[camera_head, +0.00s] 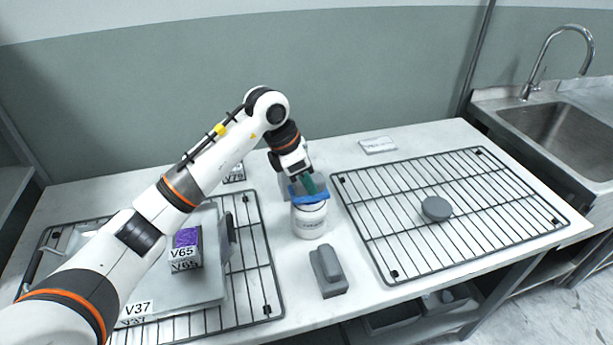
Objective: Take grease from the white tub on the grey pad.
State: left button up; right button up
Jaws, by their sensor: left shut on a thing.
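The white tub (311,222) with dark print on its side stands upright near the middle of the counter. My left gripper (304,185) is directly above the tub, pointing down, and is shut on a small blue-green thing. A blue part (308,199) shows at the tub's mouth, just under the fingers; I cannot tell whether it belongs to the held thing or to the tub. The inside of the tub and any grease are hidden. A bit of grey surface shows behind the gripper; I cannot tell whether it is the pad. My right gripper is out of view.
A grey block with a raised grip (328,271) lies in front of the tub. A wire rack (400,220) at right holds a grey disc (436,208). At left, another rack (262,262) bears a tray and a box marked V65 (187,252). A sink (560,125) is far right.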

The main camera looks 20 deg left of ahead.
pick_arm(q)
jog(key=shift+w+r+p, duration=0.1)
jog(key=shift+r+p, duration=1.5)
jog(key=shift+r, duration=1.8)
jog(key=shift+f, duration=0.1)
